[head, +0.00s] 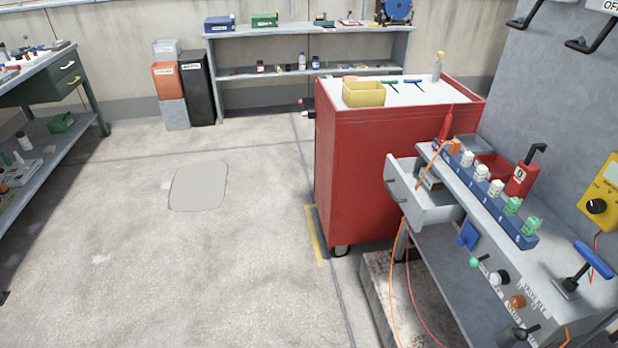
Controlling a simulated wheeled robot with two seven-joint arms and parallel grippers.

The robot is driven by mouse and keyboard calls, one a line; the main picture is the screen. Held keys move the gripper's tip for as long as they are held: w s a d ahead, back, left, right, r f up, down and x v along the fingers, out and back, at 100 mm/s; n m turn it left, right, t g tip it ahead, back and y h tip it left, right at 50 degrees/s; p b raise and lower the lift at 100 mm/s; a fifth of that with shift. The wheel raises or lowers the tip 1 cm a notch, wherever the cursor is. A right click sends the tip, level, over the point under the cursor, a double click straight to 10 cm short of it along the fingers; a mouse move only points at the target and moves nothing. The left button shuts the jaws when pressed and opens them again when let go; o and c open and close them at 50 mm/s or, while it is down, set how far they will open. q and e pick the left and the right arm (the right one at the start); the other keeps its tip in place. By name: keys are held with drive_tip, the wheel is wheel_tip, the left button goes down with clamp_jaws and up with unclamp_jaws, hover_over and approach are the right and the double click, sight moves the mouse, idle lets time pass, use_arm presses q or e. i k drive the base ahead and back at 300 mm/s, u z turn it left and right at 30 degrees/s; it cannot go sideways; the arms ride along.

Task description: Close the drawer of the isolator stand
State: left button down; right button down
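The isolator stand (585,300) is the grey bench at the right of the head view. Its pale grey drawer (433,216) is open and sticks out to the left from under the far end of the top. The drawer front (403,193) faces left, toward the red cabinet, with a small dark handle on it. Something brownish lies inside, partly hidden by the stand's top. An orange cable passes by the drawer and hangs down in front of the stand. Neither of my grippers is in view.
A red tool cabinet (365,160) on wheels stands just beyond and left of the drawer. A low concrete block (380,290) lies below. The stand's top carries a row of fuses (496,187) and a red lockout box (523,180). The floor (200,270) at left is clear.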

sight(400, 176)
drive_tip(key=u, duration=0.3)
drive_tip(key=i, duration=1.15)
drive_tip(key=z, duration=0.3)
